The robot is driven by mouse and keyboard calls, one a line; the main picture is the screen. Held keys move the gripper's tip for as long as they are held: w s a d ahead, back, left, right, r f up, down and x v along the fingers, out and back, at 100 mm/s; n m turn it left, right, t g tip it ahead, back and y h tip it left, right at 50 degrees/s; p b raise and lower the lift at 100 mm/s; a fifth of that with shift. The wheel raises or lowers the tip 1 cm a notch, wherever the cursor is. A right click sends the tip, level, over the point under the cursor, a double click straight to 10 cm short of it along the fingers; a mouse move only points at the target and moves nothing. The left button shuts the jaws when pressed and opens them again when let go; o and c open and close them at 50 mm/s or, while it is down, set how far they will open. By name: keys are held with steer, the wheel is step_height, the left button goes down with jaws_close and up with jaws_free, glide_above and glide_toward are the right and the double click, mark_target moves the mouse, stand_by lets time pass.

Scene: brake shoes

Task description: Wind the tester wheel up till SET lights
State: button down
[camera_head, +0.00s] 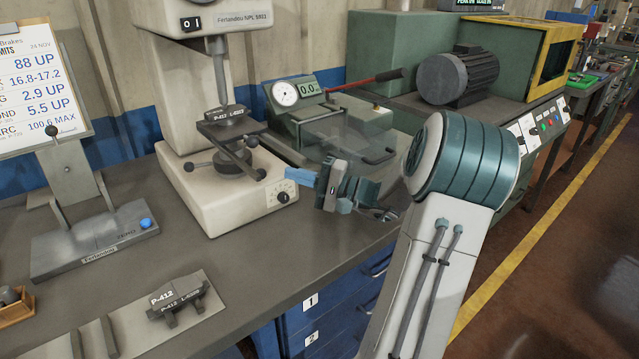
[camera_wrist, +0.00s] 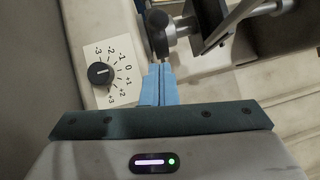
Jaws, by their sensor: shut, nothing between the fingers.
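I cannot make out a lit SET lamp.
A dial (camera_wrist: 100,73) marked -3 to +3 sits left of the fingertips in the wrist view. Another P-412 shoe (camera_head: 178,301) lies on a front plate. The bench between is clear.

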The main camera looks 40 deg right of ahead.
steer(key=shift+w+a+r, duration=0.1)
steer(key=shift+a+r, duration=0.1)
steer(key=shift+a, duration=0.75)
steer(key=shift+w+a+r, duration=0.1)
steer(key=shift+a+r, duration=0.05)
steer(key=shift+a, duration=0.75)
steer(key=shift+s+a, duration=0.1)
steer(key=shift+s+a, duration=0.15)
steer(key=shift+a, duration=0.15)
steer(key=shift+s+a, duration=0.1)
steer(key=shift+a, duration=0.15)
steer(key=shift+s+a+b, duration=0.2)
steer(key=shift+a+b, duration=0.25)
steer(key=shift+a, duration=0.95)
steer(key=shift+s+a+b, duration=0.2)
steer(key=shift+a+b, duration=0.2)
steer(key=shift+a, duration=1.05)
